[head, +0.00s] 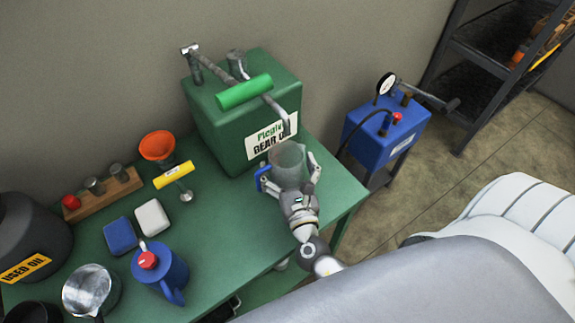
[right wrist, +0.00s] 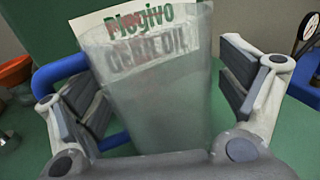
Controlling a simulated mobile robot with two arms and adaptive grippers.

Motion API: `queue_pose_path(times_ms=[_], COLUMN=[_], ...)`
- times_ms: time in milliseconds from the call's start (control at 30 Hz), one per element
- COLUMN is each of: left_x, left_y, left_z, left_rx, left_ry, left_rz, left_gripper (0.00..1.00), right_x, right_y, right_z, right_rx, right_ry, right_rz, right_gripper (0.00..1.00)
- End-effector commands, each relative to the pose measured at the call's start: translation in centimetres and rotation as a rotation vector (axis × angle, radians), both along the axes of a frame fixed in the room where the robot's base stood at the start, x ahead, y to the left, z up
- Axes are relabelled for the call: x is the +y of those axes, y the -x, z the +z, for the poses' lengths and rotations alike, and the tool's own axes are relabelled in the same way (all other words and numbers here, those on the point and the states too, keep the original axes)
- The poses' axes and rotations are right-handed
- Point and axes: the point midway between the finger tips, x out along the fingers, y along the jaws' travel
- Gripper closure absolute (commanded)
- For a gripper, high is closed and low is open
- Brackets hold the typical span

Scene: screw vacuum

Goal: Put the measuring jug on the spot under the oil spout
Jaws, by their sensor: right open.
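The measuring jug (head: 288,160) is a clear grey, upright jug with a blue handle on its left, on the green table near its right end. It stands in front of the green gear oil box, close below the oil spout (head: 279,112). My right gripper (head: 289,178) is open around the jug, one finger on each side. In the right wrist view the jug (right wrist: 155,95) fills the room between the spread fingers (right wrist: 160,85), with its blue handle by the left finger. The spot under the jug is hidden. My left gripper is out of view.
The green oil box (head: 212,115) with a green-gripped pump lever (head: 244,92) stands behind the jug. An orange funnel (head: 157,145), a yellow-handled tool (head: 173,175) and a blue can (head: 160,272) are at left. A blue gauge unit (head: 375,140) stands beyond the table's right end.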

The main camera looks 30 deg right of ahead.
Motion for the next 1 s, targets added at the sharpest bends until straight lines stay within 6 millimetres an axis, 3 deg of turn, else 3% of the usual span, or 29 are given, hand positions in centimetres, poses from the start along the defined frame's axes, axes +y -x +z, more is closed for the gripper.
queue_pose_path(times_ms=[600,1000], left_x=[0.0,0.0], left_y=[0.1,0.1], left_z=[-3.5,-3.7], left_rx=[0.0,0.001], left_ry=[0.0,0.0], left_rz=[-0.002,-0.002], left_gripper=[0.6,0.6], right_x=[2.7,3.0], right_y=[10.5,11.6], right_z=[-0.1,0.2], right_rx=[0.002,-0.001], right_ry=[-0.001,0.0], right_rz=[0.001,0.0], right_gripper=[0.08,0.08])
